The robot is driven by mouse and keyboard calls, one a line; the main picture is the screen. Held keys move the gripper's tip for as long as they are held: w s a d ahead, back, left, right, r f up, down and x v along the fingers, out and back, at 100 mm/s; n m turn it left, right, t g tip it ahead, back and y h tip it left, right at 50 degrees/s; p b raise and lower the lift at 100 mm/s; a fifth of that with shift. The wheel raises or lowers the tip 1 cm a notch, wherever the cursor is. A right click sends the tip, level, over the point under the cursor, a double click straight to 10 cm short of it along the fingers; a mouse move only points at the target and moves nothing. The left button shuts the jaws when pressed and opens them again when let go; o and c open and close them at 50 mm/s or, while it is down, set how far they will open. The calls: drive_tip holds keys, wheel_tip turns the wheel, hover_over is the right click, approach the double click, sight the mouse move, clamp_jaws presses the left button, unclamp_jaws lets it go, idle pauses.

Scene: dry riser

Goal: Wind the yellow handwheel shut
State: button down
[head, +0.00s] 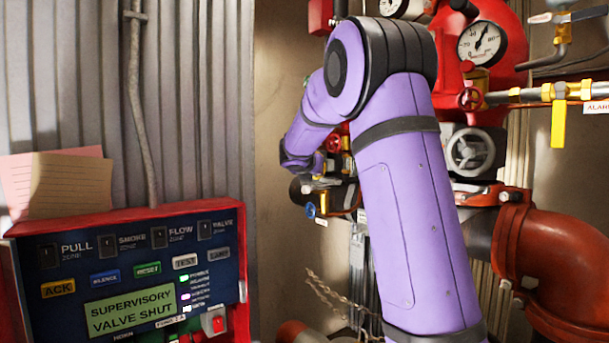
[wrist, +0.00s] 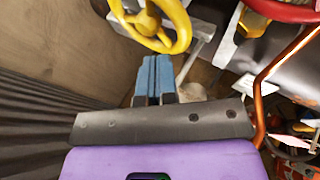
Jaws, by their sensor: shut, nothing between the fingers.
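The yellow handwheel (wrist: 150,22) shows at the top of the wrist view, with its hub, spokes and lower rim in sight and its upper part cut off by the frame. My gripper (wrist: 152,62) has blue fingertips pressed together with nothing between them. The fingertips lie just below the wheel's rim in the picture; I cannot tell whether they touch it. In the head view I cannot make out the yellow wheel or my fingers; my purple arm covers much of the middle.
A red handwheel (wrist: 280,10) and a copper-coloured pipe (wrist: 287,60) are close by on the right of the wrist view. The head view shows a red alarm panel (head: 120,212) at left, a grey handwheel (head: 470,152) and large red pipework (head: 560,260) at right.

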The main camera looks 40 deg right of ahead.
wheel_tip(320, 180, up, 4)
drive_tip(key=w+r, duration=0.1)
drive_tip(key=w, duration=0.2)
wheel_tip(320, 180, down, 6)
drive_tip(key=s, duration=0.1)
drive_tip(key=shift+d+f, duration=0.15)
drive_tip(key=shift+d, duration=0.15)
drive_tip(key=shift+s+d, duration=0.15)
drive_tip(key=shift+d, duration=0.15)
idle(0.6)
